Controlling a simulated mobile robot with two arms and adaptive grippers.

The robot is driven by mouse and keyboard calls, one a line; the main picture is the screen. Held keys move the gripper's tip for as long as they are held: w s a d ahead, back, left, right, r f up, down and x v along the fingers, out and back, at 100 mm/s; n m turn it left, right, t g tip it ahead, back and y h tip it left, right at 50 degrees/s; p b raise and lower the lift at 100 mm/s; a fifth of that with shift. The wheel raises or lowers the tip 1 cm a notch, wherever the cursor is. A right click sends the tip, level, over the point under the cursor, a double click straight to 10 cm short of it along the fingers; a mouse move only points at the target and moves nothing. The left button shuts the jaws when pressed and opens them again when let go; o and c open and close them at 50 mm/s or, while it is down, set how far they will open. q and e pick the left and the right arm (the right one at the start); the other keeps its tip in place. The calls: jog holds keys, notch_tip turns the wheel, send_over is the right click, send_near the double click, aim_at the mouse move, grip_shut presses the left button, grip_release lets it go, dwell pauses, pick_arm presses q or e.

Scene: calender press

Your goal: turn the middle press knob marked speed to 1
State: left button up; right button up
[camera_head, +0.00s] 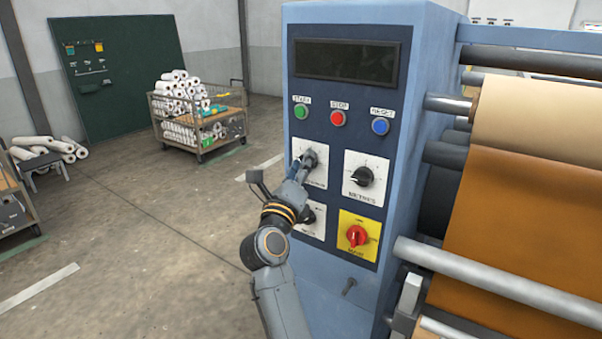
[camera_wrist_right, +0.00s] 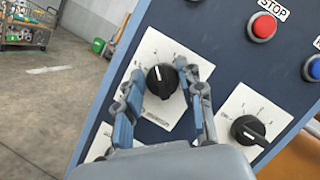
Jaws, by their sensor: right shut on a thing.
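The press control panel (camera_head: 335,215) has black dial knobs on white plates. My right gripper (camera_head: 298,171) is shut on the upper left knob (camera_head: 309,158). In the wrist view the fingers of my right gripper (camera_wrist_right: 168,88) stand on either side of this black knob (camera_wrist_right: 161,80). The label on its plate (camera_wrist_right: 150,48) is too small and partly hidden to read. The lower left knob (camera_head: 318,214) is partly hidden behind my right gripper, and its label cannot be read. My left gripper is not in view.
To the right sit the METRES knob (camera_head: 362,176) and a red switch (camera_head: 356,236) on a yellow plate. Green (camera_head: 301,112), red (camera_head: 337,118) and blue (camera_head: 380,126) buttons lie above, under a dark display (camera_head: 346,61). Rollers (camera_head: 500,280) stand right; open floor lies left.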

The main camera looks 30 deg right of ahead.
aim_at(305, 113)
jog(key=shift+f, duration=0.15)
jog(key=o, duration=1.2)
jog(key=shift+c, duration=0.2)
notch_tip(305, 113, up, 10)
jog(key=shift+r, duration=0.1)
